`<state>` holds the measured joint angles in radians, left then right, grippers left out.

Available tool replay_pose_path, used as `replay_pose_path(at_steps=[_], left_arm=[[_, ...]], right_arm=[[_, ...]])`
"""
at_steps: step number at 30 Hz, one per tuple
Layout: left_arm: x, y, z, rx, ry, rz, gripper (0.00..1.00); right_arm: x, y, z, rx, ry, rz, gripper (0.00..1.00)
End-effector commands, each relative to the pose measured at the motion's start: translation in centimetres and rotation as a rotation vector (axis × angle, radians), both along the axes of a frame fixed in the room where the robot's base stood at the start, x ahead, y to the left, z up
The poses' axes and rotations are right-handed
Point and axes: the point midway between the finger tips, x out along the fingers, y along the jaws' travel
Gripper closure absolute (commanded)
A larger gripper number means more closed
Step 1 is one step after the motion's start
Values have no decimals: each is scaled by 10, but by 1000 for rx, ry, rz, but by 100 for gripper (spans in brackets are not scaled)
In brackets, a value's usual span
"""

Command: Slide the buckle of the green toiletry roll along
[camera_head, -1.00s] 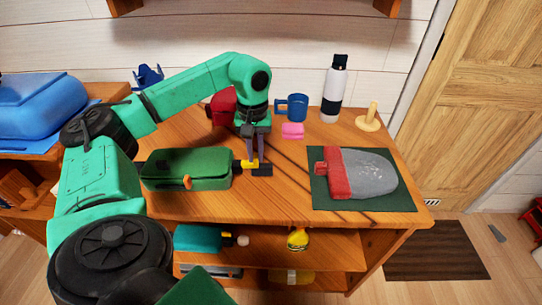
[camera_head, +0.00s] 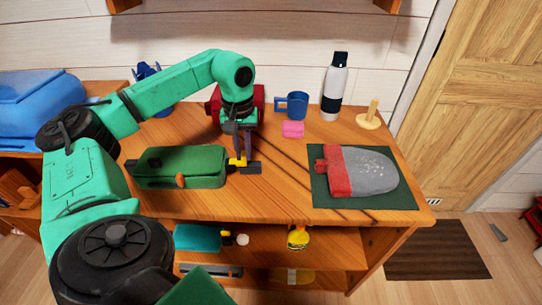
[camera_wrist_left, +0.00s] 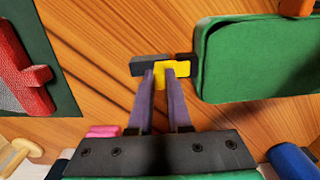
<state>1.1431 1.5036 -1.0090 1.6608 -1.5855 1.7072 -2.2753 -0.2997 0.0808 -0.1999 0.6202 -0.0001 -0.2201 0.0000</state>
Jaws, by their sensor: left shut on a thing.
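The green toiletry roll (camera_head: 205,170) lies on the wooden table, left of the middle, with an orange toggle (camera_head: 180,181) on its front. At its right end is a yellow buckle (camera_head: 236,162) with a black strap piece (camera_head: 252,168) beyond it. My left gripper (camera_head: 241,153) reaches down from above and is shut on the yellow buckle. In the left wrist view the two fingertips (camera_wrist_left: 160,74) clasp the buckle (camera_wrist_left: 177,68), beside the roll's end (camera_wrist_left: 240,62). My right gripper is out of view.
A red and grey pouch (camera_head: 368,172) lies on a dark green mat (camera_head: 396,203) at the right. A blue mug (camera_head: 297,105), pink block (camera_head: 292,129), white bottle (camera_head: 333,95) and wooden peg stand (camera_head: 369,120) are at the back. A red object (camera_head: 258,100) sits behind my gripper.

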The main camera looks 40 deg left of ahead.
Motion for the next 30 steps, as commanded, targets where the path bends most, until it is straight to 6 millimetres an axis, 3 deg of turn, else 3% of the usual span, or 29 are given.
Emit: replay_pose_path(at_steps=[17,18,19,20,30], left_arm=[[-9,11,-1,2,1,2,100],[-9,10,0,1,0,1,68],[-9,10,0,1,0,1,57],[-9,10,0,1,0,1,52],[-9,10,7,1,0,1,52]], right_arm=[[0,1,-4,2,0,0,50],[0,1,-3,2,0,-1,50],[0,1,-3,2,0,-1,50],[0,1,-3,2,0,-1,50],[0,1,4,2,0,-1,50]])
